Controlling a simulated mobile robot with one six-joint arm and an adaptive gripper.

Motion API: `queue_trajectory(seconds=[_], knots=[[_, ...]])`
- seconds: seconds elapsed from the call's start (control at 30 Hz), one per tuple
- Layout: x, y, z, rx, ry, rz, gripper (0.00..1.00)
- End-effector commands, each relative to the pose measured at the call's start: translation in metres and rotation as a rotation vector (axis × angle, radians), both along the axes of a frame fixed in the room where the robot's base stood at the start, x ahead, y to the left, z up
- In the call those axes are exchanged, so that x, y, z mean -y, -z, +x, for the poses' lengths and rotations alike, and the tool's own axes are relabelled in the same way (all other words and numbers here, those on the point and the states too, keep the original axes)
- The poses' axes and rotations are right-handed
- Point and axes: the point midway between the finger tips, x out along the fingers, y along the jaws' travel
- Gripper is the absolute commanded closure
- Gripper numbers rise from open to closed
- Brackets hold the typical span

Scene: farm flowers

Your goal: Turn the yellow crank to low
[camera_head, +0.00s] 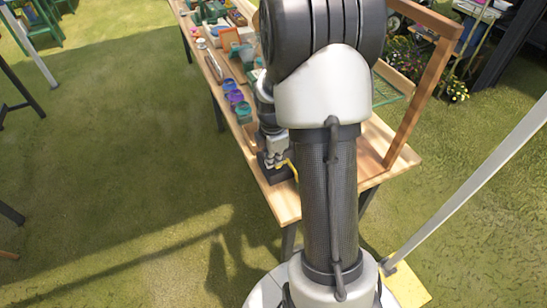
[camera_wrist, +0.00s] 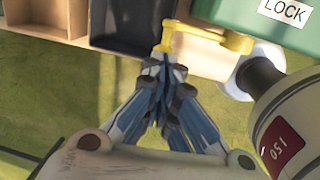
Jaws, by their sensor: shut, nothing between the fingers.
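The yellow crank (camera_wrist: 208,35) shows in the wrist view along the top edge, its arm running roughly sideways. Its left end, with a small upright part, is just above my fingertips. My gripper (camera_wrist: 166,64) is shut and empty, its fingers together right by that left end; I cannot tell whether they touch it. In the head view a bit of the crank (camera_head: 285,165) shows at the near end of the table, beside my gripper (camera_head: 275,156). My arm hides much of the area around it, and no low mark is readable.
A green box (camera_wrist: 240,12) with a LOCK label is beside the crank, and a black tray (camera_wrist: 128,22) is to its left. The wooden table (camera_head: 285,205) holds several cups and pots farther back. A wooden frame (camera_head: 425,90) stands at its right. Grass lies open at left.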

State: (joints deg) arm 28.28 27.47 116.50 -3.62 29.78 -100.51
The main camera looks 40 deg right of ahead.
Motion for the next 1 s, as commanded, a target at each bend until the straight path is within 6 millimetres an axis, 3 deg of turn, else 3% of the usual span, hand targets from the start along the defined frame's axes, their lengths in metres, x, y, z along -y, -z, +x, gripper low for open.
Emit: queue_trajectory(seconds=[0.67,1.0], knots=[[0.001,0.008,0.005,-0.132,-0.001,0.034,1.0],[0.002,0.025,0.009,-0.341,-0.002,0.088,1.0]])
